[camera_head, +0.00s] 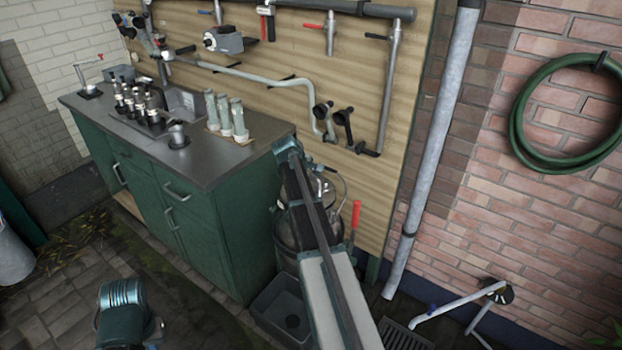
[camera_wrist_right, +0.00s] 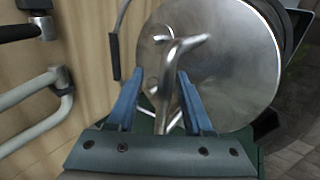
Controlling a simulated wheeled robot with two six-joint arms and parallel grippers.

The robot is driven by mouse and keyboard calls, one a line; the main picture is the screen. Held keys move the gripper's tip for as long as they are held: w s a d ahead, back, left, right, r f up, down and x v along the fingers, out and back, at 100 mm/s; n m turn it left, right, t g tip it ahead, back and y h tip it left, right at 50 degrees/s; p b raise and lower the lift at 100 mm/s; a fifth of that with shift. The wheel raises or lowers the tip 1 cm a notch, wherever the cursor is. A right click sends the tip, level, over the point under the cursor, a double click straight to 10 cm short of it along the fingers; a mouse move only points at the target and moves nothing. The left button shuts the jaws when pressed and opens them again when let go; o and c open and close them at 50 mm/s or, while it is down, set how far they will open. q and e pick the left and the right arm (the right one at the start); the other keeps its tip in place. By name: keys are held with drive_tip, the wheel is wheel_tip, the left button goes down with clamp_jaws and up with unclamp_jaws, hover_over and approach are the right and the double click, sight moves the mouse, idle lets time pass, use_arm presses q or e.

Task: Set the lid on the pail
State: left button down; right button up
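The lid (camera_wrist_right: 235,75) is a round grey metal disc with a bent bar handle (camera_wrist_right: 190,43), seen close up in the right wrist view. My right gripper (camera_wrist_right: 161,76) has its two blue fingers apart, with the handle between them and a gap beside it. The pail (camera_head: 290,230) is a dark metal vessel beside the green cabinet in the head view, partly behind my right arm. A dark wall shows behind the lid's edge in the wrist view; I cannot tell whether the lid is seated. Part of my left arm shows at lower left, its fingers out of view.
The green cabinet (camera_head: 225,225) stands left of the pail, with cups and bottles on its top. A wooden board (camera_head: 290,58) with pipes and tools is behind. A grey basin (camera_head: 275,312) is on the floor in front. Paving at lower left is mostly clear.

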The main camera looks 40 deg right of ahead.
drive_tip(key=shift+a, duration=0.1)
drive_tip(key=p+v, duration=1.1)
drive_tip(key=v, duration=0.2)
drive_tip(key=shift+r+p, duration=0.3)
drive_tip(key=shift+r, duration=0.05)
drive_tip(key=shift+s, duration=0.1)
drive_tip(key=s+a+f+y, duration=0.1)
drive_tip(key=s+a, duration=0.3)
drive_tip(key=a, duration=0.7)
drive_tip(key=s+a+f+y, duration=0.15)
drive_tip(key=s+a, duration=0.25)
drive_tip(key=a, duration=0.7)
drive_tip(key=s+a+f+y, duration=0.15)
drive_tip(key=s+a, duration=0.25)
drive_tip(key=a, duration=0.8)
drive_tip(key=s+a+g+y, duration=0.1)
drive_tip(key=s+a+g, duration=0.1)
drive_tip(key=s+a, duration=0.7)
drive_tip(key=shift+s+a+r+n, duration=0.15)
drive_tip(key=shift+s+a+n, duration=0.2)
drive_tip(key=shift+s, duration=0.35)
